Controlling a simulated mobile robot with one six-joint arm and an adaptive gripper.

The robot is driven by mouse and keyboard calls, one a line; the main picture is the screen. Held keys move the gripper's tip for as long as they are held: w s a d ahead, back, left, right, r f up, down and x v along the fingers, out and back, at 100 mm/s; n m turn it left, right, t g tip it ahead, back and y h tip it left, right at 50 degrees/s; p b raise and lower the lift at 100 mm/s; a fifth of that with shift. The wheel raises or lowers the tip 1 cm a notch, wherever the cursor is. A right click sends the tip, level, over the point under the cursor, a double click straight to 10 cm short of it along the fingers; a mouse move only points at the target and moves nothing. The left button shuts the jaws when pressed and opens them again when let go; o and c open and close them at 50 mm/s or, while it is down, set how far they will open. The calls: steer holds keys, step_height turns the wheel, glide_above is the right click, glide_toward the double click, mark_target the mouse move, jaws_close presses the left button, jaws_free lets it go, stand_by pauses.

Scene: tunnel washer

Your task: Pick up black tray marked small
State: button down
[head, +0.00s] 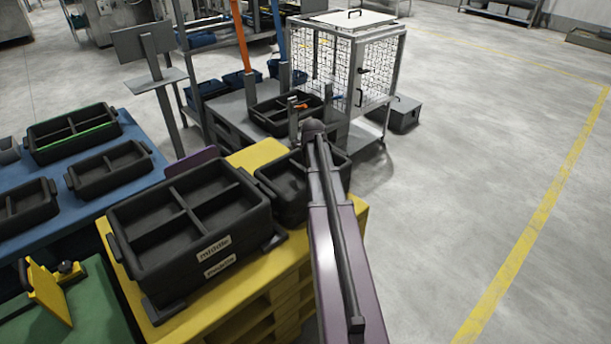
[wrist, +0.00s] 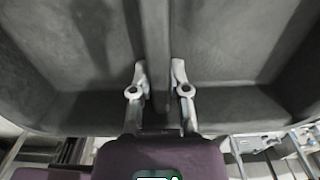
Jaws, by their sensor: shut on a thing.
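In the wrist view my gripper (wrist: 159,72) is shut on the upright divider of a black tray (wrist: 75,62). One finger is on each side of the divider, and a compartment opens to the left and right. No label shows on this tray. In the head view a black tray (head: 283,187) at the right of the yellow pallet is partly covered by my arm. My gripper is not visible there, so I cannot tell for sure that this is the held tray. I cannot read any "small" mark.
A black tray stack (head: 190,250) marked "middle" stands on the yellow pallet (head: 262,154). More black trays (head: 72,135) are on the blue table (head: 140,113). A tray (head: 285,113) on a grey cart and a wire cage (head: 345,70) stand behind. The floor at right is clear.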

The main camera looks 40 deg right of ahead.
steer(key=shift+r, duration=0.1)
step_height(320, 180, up, 10)
steer(key=p, duration=1)
stand_by(0.9)
